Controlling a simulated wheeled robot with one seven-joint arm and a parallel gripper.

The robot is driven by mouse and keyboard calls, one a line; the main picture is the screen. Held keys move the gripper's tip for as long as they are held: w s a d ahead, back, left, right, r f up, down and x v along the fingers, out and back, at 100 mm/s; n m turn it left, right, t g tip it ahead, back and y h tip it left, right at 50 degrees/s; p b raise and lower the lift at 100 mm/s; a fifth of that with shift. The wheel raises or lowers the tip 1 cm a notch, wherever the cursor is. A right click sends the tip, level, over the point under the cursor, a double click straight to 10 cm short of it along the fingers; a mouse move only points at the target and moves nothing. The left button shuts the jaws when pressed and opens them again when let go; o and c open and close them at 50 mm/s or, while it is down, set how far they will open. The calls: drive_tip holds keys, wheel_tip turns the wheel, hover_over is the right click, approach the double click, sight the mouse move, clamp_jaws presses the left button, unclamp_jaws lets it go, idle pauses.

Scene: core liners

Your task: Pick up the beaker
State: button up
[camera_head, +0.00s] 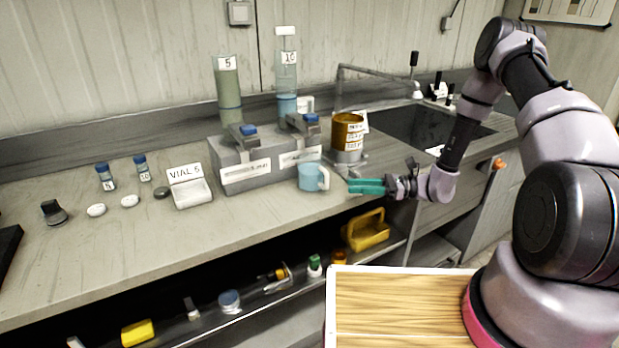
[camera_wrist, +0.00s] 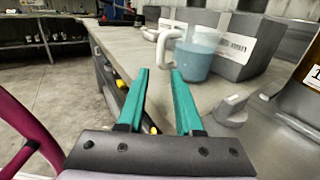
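The beaker (camera_head: 311,177) is a light blue cup with a white handle. It stands upright on the counter in front of the grey block; in the wrist view the beaker (camera_wrist: 199,56) is ahead, slightly right of centre, its handle towards the left. My gripper (camera_head: 361,186) has teal fingers and is to the right of the beaker at the counter's front edge, pointing left towards it. In the wrist view my gripper (camera_wrist: 160,74) is open, with a gap between the fingertips and nothing held. The handle shows beyond the fingertips; the fingers look apart from it.
The grey block (camera_head: 232,175) behind the beaker holds tall cylinders labelled 5 (camera_head: 228,95) and 10 (camera_head: 287,75). An amber container (camera_head: 347,130) stands to the right, near the sink (camera_head: 420,128). Vials and small dishes are at left. The counter left of the beaker is fairly clear.

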sight(315, 175)
drive_tip(key=a, duration=0.7)
drive_tip(key=shift+s+a, duration=0.1)
drive_tip(key=shift+a, duration=0.05)
clamp_jaws()
